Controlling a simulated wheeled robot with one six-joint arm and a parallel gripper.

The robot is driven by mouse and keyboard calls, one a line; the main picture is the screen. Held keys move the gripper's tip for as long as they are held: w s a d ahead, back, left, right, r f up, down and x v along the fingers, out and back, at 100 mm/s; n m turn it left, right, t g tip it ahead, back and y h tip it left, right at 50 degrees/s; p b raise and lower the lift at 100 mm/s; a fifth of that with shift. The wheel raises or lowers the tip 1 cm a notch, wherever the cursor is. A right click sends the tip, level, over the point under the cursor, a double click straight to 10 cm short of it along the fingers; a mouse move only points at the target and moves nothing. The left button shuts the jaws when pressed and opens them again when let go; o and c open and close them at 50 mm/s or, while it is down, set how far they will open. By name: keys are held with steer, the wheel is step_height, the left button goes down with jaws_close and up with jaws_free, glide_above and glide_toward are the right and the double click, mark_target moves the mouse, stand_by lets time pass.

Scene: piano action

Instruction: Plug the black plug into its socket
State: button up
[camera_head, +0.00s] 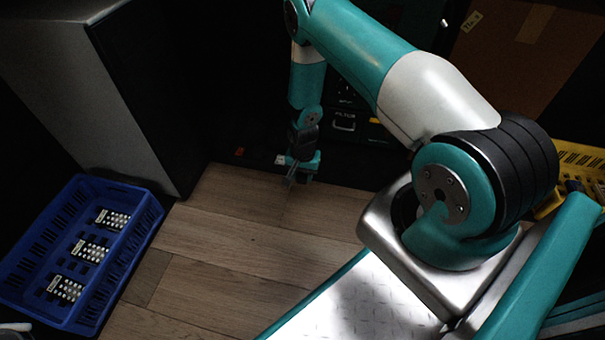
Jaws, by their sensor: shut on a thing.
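My gripper (291,180) hangs low near the middle of the view, at the far edge of the wooden floor, with its fingers pointing down. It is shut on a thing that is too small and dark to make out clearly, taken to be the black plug. Behind it stands a dark unit with a panel marked with small light shapes (346,89) and a label that seems to read FILTER. I cannot tell which part is the socket, and my arm hides part of the unit.
A blue crate (146,226) with several white-dotted items stands at the left, beside a grey cabinet (75,75). A cardboard box (560,50) and a yellow crate (580,158) are at the right. The wooden floor (225,235) between is clear.

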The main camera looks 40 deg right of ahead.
steer(key=shift+w, duration=0.15)
steer(key=b, duration=0.7)
glide_above(282, 160)
steer(key=s, duration=0.2)
steer(key=shift+w+f, duration=0.1)
steer(key=shift+w, duration=0.05)
steer(key=shift+w+b, duration=0.35)
steer(key=shift+w, duration=0.6)
steer(key=shift+f, duration=0.35)
steer(key=shift+f+b, duration=0.45)
steer(key=shift+f, duration=0.55)
stand_by(2.6)
steer(key=o, duration=1)
steer(key=shift+c, duration=0.2)
